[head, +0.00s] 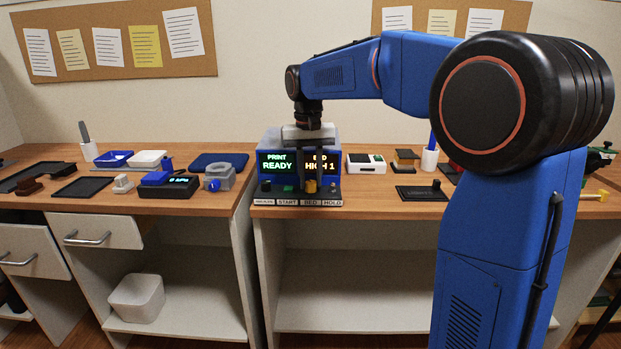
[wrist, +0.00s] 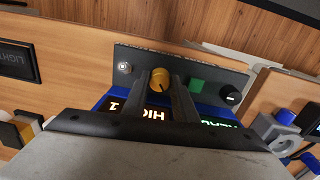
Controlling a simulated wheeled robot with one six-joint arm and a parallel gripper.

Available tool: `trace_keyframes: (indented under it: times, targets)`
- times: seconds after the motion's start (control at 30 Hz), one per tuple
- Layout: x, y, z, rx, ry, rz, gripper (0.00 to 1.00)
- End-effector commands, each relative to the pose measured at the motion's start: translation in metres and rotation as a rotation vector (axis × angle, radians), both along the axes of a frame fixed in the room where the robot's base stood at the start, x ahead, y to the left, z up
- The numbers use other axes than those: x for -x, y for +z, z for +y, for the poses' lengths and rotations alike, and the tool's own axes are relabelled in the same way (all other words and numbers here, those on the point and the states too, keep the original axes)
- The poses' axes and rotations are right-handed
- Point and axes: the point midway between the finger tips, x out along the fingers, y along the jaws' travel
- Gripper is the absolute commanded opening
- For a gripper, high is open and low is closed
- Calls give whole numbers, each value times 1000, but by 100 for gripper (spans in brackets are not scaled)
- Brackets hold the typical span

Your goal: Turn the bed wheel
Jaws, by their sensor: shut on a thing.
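The bed wheel (head: 311,187) is a yellow knob above the BED label on the front ledge of a blue printer panel (head: 264,178). It also shows in the wrist view (wrist: 160,74), with a dark pointer mark on its top. My gripper (head: 311,177) comes down from above, in front of the displays. In the wrist view my gripper (wrist: 160,82) has one finger on each side of the wheel and is shut on it. The left display reads PRINT READY in green. The right one reads HIGH 1, its top line partly hidden by a finger.
On the same ledge are a black knob (wrist: 231,95), a green START button (wrist: 197,85) and a small silver HOLD control (wrist: 124,67), close beside the wheel. A white device (head: 366,163) and a black tray (head: 419,193) lie to the right.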

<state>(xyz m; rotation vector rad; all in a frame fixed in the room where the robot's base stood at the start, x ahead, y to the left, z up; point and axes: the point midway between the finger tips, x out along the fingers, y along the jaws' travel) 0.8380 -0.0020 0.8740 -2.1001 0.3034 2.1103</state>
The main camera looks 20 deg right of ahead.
Motion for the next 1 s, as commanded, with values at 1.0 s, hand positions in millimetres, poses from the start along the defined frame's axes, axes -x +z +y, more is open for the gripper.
trace_keyframes:
  times: [1.0]
  targets:
    - [1, 0, -2, 0, 836, -1, 3]
